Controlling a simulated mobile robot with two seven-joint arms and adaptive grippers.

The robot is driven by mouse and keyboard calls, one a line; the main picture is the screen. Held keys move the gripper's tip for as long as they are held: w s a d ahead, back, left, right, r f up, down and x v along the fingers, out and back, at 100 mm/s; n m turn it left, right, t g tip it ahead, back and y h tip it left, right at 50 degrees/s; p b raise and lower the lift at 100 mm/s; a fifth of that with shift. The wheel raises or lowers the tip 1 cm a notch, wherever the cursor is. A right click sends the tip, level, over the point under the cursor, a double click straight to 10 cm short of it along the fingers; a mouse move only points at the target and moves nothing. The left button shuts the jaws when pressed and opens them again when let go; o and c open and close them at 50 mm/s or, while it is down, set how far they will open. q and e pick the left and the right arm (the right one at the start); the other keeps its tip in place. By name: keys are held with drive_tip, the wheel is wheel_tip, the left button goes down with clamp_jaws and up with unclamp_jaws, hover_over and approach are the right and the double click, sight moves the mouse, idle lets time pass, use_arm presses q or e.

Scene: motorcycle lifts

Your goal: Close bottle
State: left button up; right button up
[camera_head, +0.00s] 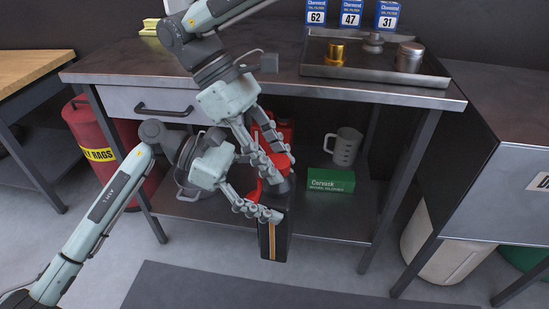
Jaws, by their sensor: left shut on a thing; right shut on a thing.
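A black bottle (275,239) with an orange stripe is held in the air in front of the lower shelf, roughly upright. My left gripper (270,214), the lower one, is shut on the bottle's body from the left. My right gripper (283,172) comes down from above and is shut at the top of the bottle. Its fingers hide the bottle's neck and cap, so I cannot tell how the cap sits.
The workbench (200,80) stands close behind my arms, with a tray (385,73) on top. Its lower shelf (325,228) holds a green box (331,180), a measuring jug (344,148) and a red container (284,128). A red rags bin (88,125) stands left.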

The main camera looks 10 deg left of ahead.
drive_tip(key=shift+w+m+g+y, duration=0.15)
drive_tip(key=shift+m+g+y, duration=0.25)
drive_tip(key=shift+m, duration=0.5)
drive_tip(key=o, duration=0.9)
drive_tip(key=shift+r, duration=0.1)
drive_tip(key=shift+r, duration=2.15)
drive_tip(key=shift+c, duration=0.3)
